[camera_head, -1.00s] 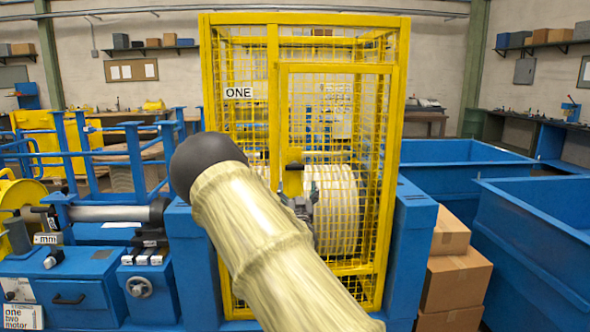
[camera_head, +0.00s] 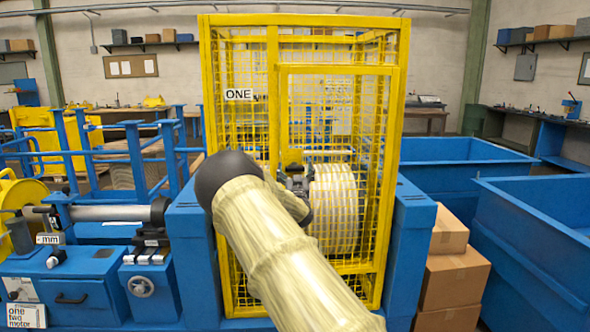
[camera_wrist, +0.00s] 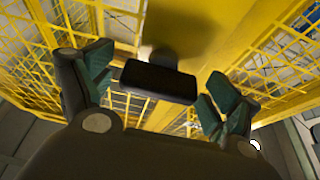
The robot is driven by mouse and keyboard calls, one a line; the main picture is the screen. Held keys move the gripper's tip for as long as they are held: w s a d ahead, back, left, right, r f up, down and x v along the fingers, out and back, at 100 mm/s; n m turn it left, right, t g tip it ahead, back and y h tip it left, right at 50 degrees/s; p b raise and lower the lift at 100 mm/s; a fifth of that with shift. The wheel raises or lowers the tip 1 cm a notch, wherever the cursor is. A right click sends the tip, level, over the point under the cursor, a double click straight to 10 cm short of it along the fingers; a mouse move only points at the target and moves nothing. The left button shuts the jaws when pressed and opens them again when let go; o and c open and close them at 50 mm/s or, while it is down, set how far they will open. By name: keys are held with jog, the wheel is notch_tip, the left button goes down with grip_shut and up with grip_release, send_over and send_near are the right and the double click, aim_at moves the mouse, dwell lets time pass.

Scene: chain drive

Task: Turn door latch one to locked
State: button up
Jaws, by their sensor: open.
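The yellow mesh cage with its door (camera_head: 340,69) carries the label ONE (camera_head: 238,94). The door latch is a black handle (camera_wrist: 158,80) on a yellow plate (camera_wrist: 205,35) in the wrist view. The handle lies nearly crosswise in that picture, between my two fingers. My gripper (camera_wrist: 155,92) is open, one green-padded finger on each side of the handle, with gaps visible on both sides. In the head view my gripper (camera_head: 293,180) is at the latch on the front of the cage, and my arm hides part of it.
A large pale drum (camera_head: 333,215) sits behind the mesh. Blue bins (camera_head: 530,225) and cardboard boxes (camera_head: 452,280) stand to the right. A blue bench with a handwheel (camera_head: 141,286) is at the left. Mesh and yellow posts surround my fingers closely.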

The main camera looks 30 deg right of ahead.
jog(key=c, duration=1)
jog(key=shift+f+n+b, duration=0.1)
jog(key=shift+n+b, duration=0.2)
jog(key=shift+b, duration=0.05)
jog(key=n+t+y+b, duration=0.1)
jog(key=n+y+b, duration=0.1)
jog(key=n, duration=0.2)
jog(key=n+y+b, duration=0.1)
jog(key=n+y, duration=0.1)
jog(key=n, duration=0.1)
jog(key=n+y+b, duration=0.1)
jog(key=n+b, duration=0.1)
jog(key=n, duration=0.2)
jog(key=shift+n+y, duration=0.3)
jog(key=shift+y, duration=0.1)
jog(key=n+y, duration=0.1)
jog(key=n, duration=0.1)
jog(key=n+g+y+b, duration=0.1)
jog(key=n, duration=0.2)
jog(key=shift+n+g+y+b, duration=0.25)
jog(key=shift+n+g, duration=0.2)
jog(key=shift+n, duration=0.85)
jog(key=shift+n+g+y+b, duration=0.2)
jog(key=shift+n+g, duration=0.25)
jog(key=shift+n, duration=0.85)
